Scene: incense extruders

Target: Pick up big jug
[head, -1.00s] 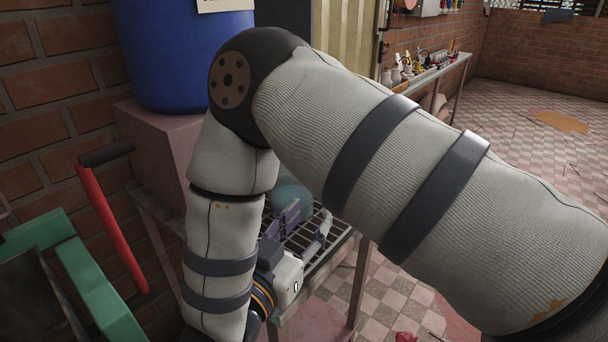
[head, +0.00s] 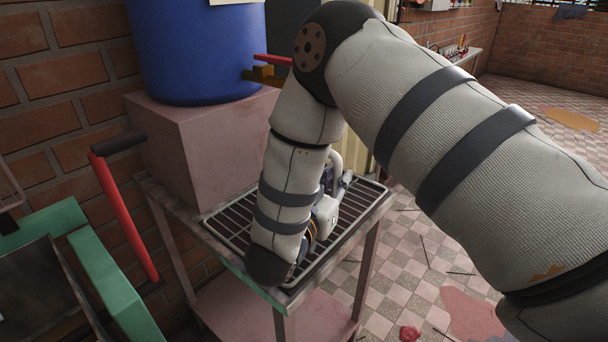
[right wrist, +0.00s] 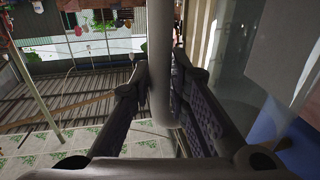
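In the head view my right arm reaches down over the wire rack, and my right gripper (head: 344,182) is low at the rack, mostly behind my forearm. A pale grey curved loop (head: 334,160) shows beside it and looks like the big jug's handle; the jug's body is largely hidden. In the right wrist view the grey handle (right wrist: 161,60) stands upright between the two dark fingers (right wrist: 163,88), which lie close against both sides of it. The fingers look shut on it. A translucent grey surface (right wrist: 285,58), perhaps the jug's body, shows on the right. My left gripper is not in view.
The wire rack (head: 222,222) tops a small metal stand. A blue barrel (head: 195,55) on a pink block (head: 165,150) stands behind it, with a red-handled tap (head: 268,70). A green frame (head: 112,275) and red lever (head: 125,215) are at left.

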